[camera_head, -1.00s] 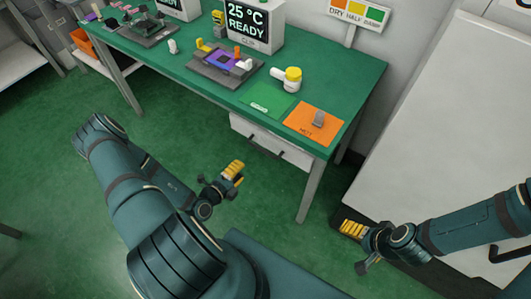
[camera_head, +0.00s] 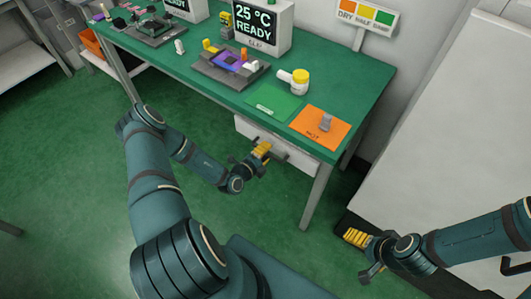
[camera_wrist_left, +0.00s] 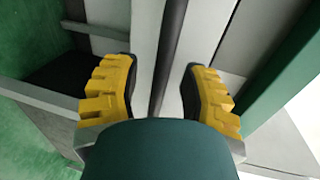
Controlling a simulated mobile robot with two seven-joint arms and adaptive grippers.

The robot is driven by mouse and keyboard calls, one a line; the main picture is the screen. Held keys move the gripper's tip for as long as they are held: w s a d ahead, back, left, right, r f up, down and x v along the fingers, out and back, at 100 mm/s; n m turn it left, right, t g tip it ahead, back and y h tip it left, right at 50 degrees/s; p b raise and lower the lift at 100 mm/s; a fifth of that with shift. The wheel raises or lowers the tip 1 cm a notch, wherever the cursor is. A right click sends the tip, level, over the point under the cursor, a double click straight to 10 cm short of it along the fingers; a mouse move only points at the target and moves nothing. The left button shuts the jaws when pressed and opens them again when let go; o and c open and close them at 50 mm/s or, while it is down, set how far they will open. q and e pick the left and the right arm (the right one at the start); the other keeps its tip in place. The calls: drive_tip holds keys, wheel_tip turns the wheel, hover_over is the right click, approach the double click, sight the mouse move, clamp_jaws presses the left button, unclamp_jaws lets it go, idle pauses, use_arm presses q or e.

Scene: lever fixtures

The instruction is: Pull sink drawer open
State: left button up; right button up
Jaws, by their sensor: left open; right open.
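The white drawer (camera_head: 298,159) hangs under the green worktable, and its front looks closed. My left gripper (camera_head: 262,149) is at the drawer front and partly hides its handle. In the left wrist view, the dark bar handle (camera_wrist_left: 169,45) runs between the two open yellow fingers of my left gripper (camera_wrist_left: 160,90), with a gap visible on each side. The pale drawer front (camera_wrist_left: 203,30) lies behind the bar. My right gripper (camera_head: 357,238) is open and empty, low at the right near the white cabinet.
The green table (camera_head: 345,85) carries an orange mat (camera_head: 318,136), a green mat (camera_head: 273,102), a white and yellow device (camera_head: 299,80) and a display box (camera_head: 262,25). A table leg (camera_head: 318,195) stands right of the drawer. The floor before it is open.

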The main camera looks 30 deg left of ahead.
use_arm(q)
clamp_jaws()
drive_tip(key=f+p+v, duration=0.2)
drive_tip(key=v, duration=0.9)
drive_tip(key=s+f+p+v, duration=0.1)
drive_tip(key=f+p+v, duration=0.1)
drive_tip(key=v, duration=0.9)
drive_tip(key=shift+a+f, duration=0.15)
drive_tip(key=shift+f, duration=0.1)
